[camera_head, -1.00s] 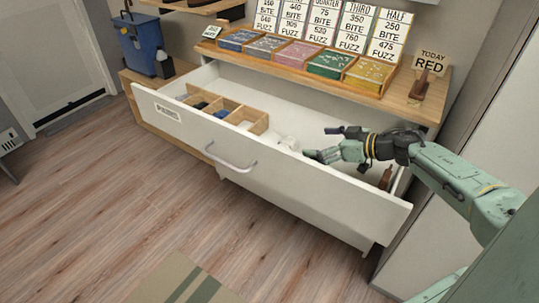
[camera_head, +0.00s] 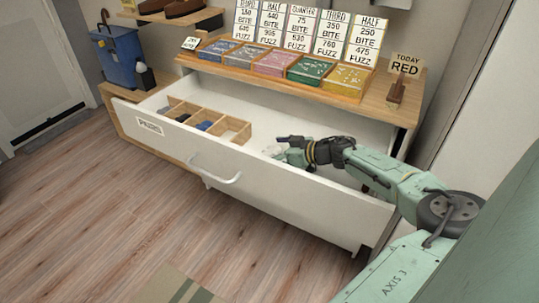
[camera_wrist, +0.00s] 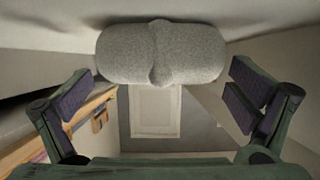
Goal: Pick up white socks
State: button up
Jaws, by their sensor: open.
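The white socks (camera_wrist: 160,55) show as a rolled, light grey-white fuzzy bundle, large in the wrist view. In the head view they are a small pale shape (camera_head: 273,150) inside the open drawer (camera_head: 240,172), partly hidden by my gripper. My gripper (camera_head: 283,147) is down in the drawer beside the socks. In the wrist view its two fingers (camera_wrist: 160,100) are spread wide, one at each side, with the socks ahead between them. I cannot tell whether a finger touches them.
A wooden divider (camera_head: 238,132) with dark and blue items stands in the drawer's left part. The drawer's front panel rises before my gripper. A shelf top (camera_head: 398,113) with several coloured boxes overhangs behind. A blue bin (camera_head: 120,57) stands at far left.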

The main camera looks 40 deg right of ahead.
jog(key=shift+c, duration=0.2)
jog(key=c, duration=1)
jog(key=shift+c, duration=0.2)
